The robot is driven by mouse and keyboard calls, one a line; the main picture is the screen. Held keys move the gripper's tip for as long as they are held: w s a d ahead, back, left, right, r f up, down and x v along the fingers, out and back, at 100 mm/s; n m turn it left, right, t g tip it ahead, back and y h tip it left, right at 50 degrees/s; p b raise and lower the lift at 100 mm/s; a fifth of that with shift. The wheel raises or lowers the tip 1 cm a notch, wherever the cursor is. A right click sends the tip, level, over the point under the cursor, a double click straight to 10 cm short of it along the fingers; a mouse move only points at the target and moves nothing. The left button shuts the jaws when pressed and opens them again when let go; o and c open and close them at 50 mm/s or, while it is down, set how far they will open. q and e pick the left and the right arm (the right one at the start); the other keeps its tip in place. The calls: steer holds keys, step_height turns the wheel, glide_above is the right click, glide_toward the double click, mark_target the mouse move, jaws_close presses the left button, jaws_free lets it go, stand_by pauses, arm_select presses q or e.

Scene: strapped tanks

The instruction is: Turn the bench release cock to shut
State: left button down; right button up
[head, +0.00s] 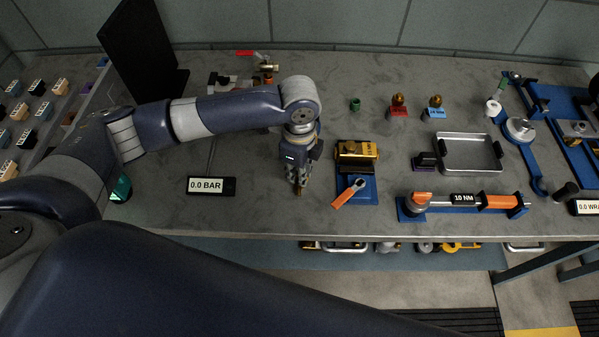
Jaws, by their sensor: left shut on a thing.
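A valve with a red lever (246,53) and a brass body (268,67) stands at the back of the bench, behind my left forearm; it looks like the release cock. The lever points left from the brass body. Part of the dark fittings below it is hidden by my arm. My left gripper (298,183) points down over the front middle of the bench, well in front of the valve. It is shut on a small brass-coloured thing (298,191), mostly hidden by the fingers. My right gripper is not in view.
A display reading 0.0 BAR (211,185) lies left of the gripper. A yellow device (357,150) and an orange-handled tool (349,193) are close on its right. A torque tool (465,203), metal tray (468,152) and small coloured stands (398,111) are farther right.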

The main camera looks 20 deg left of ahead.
arm_select(q)
steer(key=shift+m, duration=0.7)
steer(key=shift+p, duration=0.35)
steer(key=shift+r+m+p, duration=0.15)
steer(key=shift+m+p, duration=0.4)
steer(key=shift+m, duration=0.85)
